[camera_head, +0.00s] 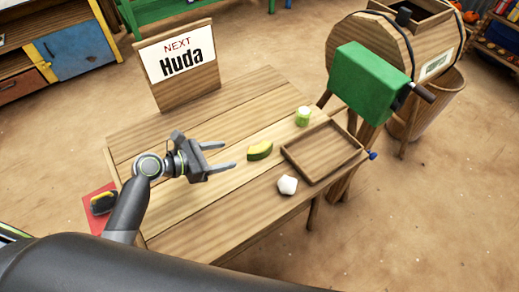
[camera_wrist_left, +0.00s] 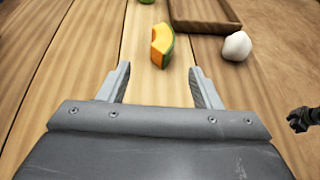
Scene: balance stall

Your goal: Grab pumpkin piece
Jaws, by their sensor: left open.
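The pumpkin piece (camera_head: 260,150), an orange wedge with green rind, lies on the wooden table (camera_head: 190,225), left of a shallow wooden tray. My left gripper (camera_head: 227,156) is open and empty, just left of the piece in the head view, with its fingers pointing towards it. In the left wrist view the pumpkin piece (camera_wrist_left: 162,45) stands just beyond the open fingertips (camera_wrist_left: 160,70), roughly centred between them and apart from both.
The wooden tray (camera_head: 318,176) looks empty. A white lump (camera_head: 287,185) and a green jar (camera_head: 303,117) stand near it. A "Huda" sign (camera_head: 180,62) stands at the back, a dark-and-yellow object (camera_head: 103,202) on a red mat at the left. A green box (camera_head: 370,82) overhangs behind the tray.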

